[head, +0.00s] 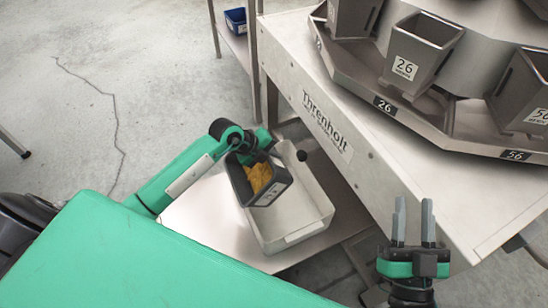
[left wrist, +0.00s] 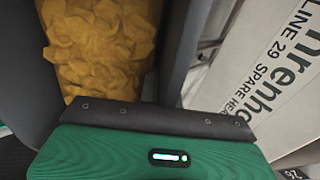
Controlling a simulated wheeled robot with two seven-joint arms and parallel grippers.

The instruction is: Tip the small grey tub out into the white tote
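The small grey tub (head: 243,188) is dark grey, has a white label on its near side, and holds golden-yellow crinkled pieces (head: 258,178). It is over the left part of the white tote (head: 310,222) and looks tilted. My left gripper (head: 262,143) is at the tub's far edge; its fingertips are hidden, but it appears shut on the tub. The left wrist view shows the yellow pieces (left wrist: 100,45) close up inside the tub. The visible tote floor looks bare. My right gripper (head: 413,218) is open and empty, fingers up, right of the tote.
The tote stands on a pale low surface (head: 200,218). A white machine frame (head: 345,140) marked Threnholt rises close on its right, with metal weigher buckets (head: 420,55) above. A blue bin (head: 236,20) sits on a rack behind.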

